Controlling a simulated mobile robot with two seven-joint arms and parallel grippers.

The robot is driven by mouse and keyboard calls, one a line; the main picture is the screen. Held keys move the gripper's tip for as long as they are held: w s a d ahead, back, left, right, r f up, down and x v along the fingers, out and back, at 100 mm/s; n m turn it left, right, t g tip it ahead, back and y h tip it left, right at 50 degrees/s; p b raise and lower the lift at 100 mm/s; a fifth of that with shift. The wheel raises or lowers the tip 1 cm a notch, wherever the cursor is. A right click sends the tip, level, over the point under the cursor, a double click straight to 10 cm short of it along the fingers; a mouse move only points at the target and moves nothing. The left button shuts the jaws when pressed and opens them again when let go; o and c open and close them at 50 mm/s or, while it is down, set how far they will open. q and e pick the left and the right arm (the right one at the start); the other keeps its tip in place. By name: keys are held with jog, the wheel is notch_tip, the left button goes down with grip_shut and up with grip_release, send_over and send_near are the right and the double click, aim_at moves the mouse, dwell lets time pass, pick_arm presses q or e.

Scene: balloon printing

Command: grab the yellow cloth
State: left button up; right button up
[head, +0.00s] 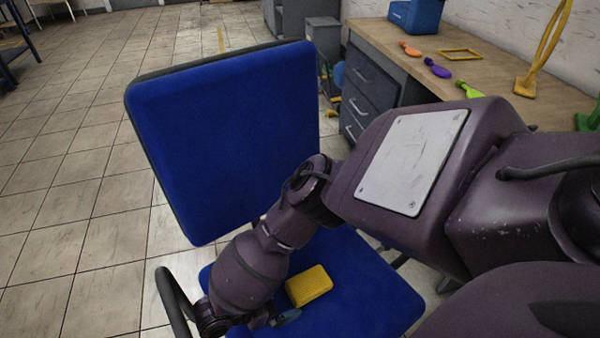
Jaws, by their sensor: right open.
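The yellow cloth (309,286) looks like a small thick block and lies on the seat of the blue chair (372,290). My right arm reaches down from the right across the chair. My right gripper (276,322) is low over the seat, just left of and nearer than the cloth. It is open and apart from the cloth, as far as I can see; its fingers are small and partly hidden by my wrist. My left gripper is not in view.
The chair's tall backrest (228,135) stands behind my right arm, and an armrest (172,300) is at the left. Tiled floor at left is clear.

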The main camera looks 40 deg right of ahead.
aim_at(309, 282)
jog(key=x, duration=0.2)
jog(key=b+x, duration=0.1)
jog(key=x, duration=0.3)
jog(key=shift+w+d+b, duration=0.2)
jog(key=shift+d+b, duration=0.1)
jog(key=shift+d, duration=0.1)
jog(key=c, duration=0.9)
